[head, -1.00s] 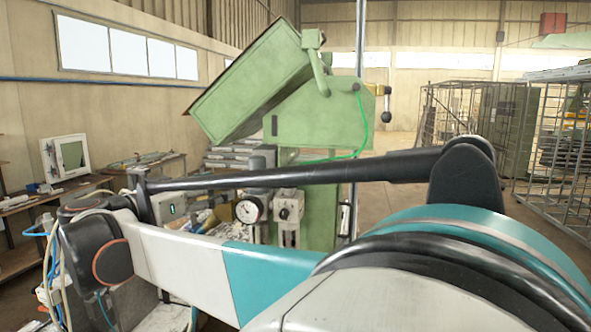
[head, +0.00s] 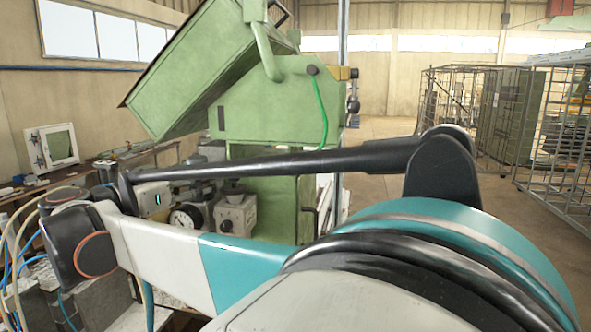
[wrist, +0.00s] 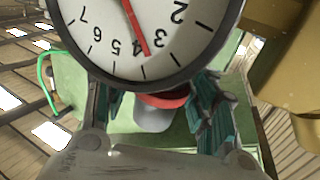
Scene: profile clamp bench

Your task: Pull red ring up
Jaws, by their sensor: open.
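In the wrist view a red ring (wrist: 163,100) shows as a thin band around a grey part (wrist: 153,118), partly hidden behind a dial gauge. My gripper (wrist: 158,103) is open, with one teal-padded finger on each side of the ring in the picture. I cannot tell whether the fingers are level with the ring or touch it. The gauge (wrist: 145,35), with a white face and red needle, fills the top of the wrist view.
In the head view a green machine (head: 265,105) with a raised, tilted cover stands ahead. The gauge (head: 187,218) and a grey block with a knob (head: 236,212) stand before it. A brass-coloured body (wrist: 290,75) is close at the wrist view's right. Open floor lies right, before wire cages (head: 500,115).

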